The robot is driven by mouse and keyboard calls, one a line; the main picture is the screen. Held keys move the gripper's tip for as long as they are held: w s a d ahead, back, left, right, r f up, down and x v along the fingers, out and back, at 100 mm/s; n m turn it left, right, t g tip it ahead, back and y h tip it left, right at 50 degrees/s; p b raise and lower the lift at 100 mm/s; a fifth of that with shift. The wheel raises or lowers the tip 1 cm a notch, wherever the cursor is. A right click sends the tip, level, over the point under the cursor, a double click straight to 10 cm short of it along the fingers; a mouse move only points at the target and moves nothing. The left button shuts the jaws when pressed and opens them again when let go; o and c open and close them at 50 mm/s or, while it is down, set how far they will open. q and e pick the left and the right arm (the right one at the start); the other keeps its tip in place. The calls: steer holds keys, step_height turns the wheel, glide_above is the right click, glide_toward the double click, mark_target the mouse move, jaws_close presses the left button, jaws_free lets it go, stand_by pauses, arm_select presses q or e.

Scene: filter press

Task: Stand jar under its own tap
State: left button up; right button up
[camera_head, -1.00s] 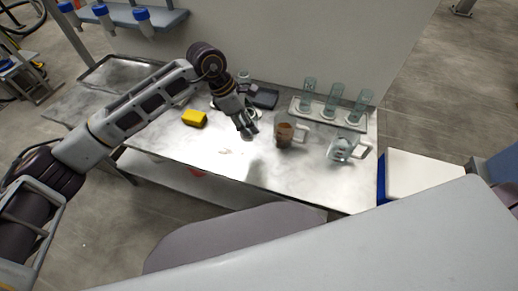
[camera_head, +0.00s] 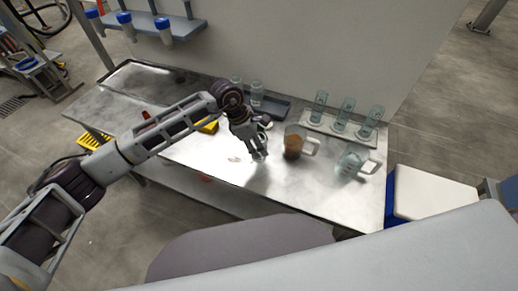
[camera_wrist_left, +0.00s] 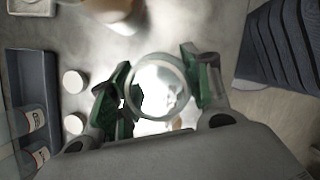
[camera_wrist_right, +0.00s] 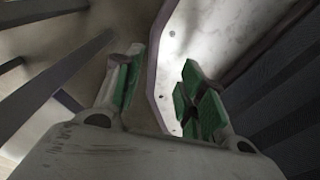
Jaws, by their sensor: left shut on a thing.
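My left gripper (camera_wrist_left: 155,90) is shut on a clear glass jar (camera_wrist_left: 160,72), whose round rim shows between the green finger pads in the left wrist view. In the head view the left gripper (camera_head: 258,155) is over the worktable, left of a jug with brown contents; the held jar is hard to make out there. Several blue-capped units (camera_head: 163,30) hang along a shelf at the back left; I cannot make out a tap on them. Two other clear jars (camera_head: 257,92) stand by a dark tray. My right gripper (camera_wrist_right: 160,85) is open and empty.
The brown-filled jug (camera_head: 292,148) and a clear jug (camera_head: 349,162) stand at the right of the table (camera_head: 210,155). Behind them is a rack (camera_head: 312,121) with three glass cylinders. A yellow block (camera_head: 208,128) lies partly behind my left arm. An empty tray (camera_head: 130,75) lies back left.

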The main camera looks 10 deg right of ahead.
arm_select(q)
steer(key=shift+f, duration=1.5)
arm_select(e)
steer(key=shift+d+r, duration=0.3)
steer(key=shift+d, duration=0.15)
steer(key=shift+a, duration=0.15)
arm_select(q)
steer(key=shift+f, duration=0.2)
steer(key=o, duration=0.9)
steer(key=shift+o, duration=0.5)
steer(key=shift+r, duration=0.2)
arm_select(e)
steer(key=shift+d, duration=0.3)
